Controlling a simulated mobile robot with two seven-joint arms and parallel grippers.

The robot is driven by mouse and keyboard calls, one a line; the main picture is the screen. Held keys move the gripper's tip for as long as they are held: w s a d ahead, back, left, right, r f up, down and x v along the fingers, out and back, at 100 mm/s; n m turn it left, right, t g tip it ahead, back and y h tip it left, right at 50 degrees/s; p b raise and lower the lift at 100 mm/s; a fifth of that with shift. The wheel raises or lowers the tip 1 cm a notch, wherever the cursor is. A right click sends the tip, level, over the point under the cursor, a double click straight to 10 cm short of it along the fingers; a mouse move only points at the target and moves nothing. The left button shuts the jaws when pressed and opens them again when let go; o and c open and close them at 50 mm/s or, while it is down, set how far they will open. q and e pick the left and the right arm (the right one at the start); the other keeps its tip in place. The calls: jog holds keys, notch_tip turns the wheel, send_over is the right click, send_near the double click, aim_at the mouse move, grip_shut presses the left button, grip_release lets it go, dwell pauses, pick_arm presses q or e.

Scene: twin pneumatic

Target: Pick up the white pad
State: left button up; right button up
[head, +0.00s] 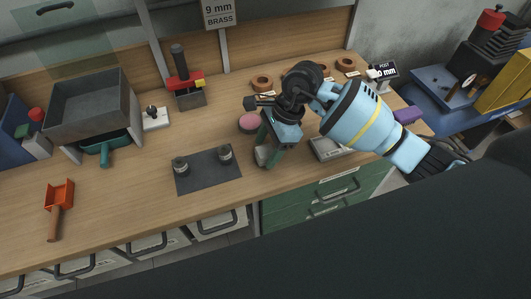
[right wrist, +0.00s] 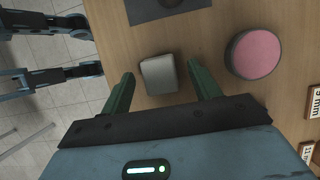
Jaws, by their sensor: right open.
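The white pad (right wrist: 159,74), a small pale grey-white block with rounded edges, lies on the wooden bench near its front edge. In the head view the pad (head: 262,155) shows partly, beside my green fingers. My right gripper (right wrist: 160,71) is open, with one finger on each side of the pad and gaps showing on both sides. In the head view my right gripper (head: 269,149) points down at the bench from the right, its fingers partly covering the pad. My left gripper is not in view.
A pink-topped round pad (head: 249,122) sits just behind the gripper. A dark mat (head: 208,172) with two metal pieces lies to the left. A grey tray (head: 328,149) is to the right, partly behind my arm. Brown rings (head: 262,81) stand at the back.

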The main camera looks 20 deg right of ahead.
jog(key=shift+x, duration=0.85)
jog(key=c, duration=1.1)
jog(key=shift+o, duration=0.2)
jog(key=shift+r, duration=0.2)
jog(key=shift+r, duration=0.55)
notch_tip(320, 180, up, 2)
jog(key=shift+r, duration=0.15)
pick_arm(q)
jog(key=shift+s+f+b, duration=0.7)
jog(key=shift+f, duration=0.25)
pick_arm(e)
jog(key=s+d+r, duration=0.1)
jog(key=s+d, duration=0.2)
jog(key=s, duration=1.2)
jog(key=shift+s+d, duration=0.3)
jog(key=shift+d, duration=0.1)
jog(key=shift+r, duration=0.15)
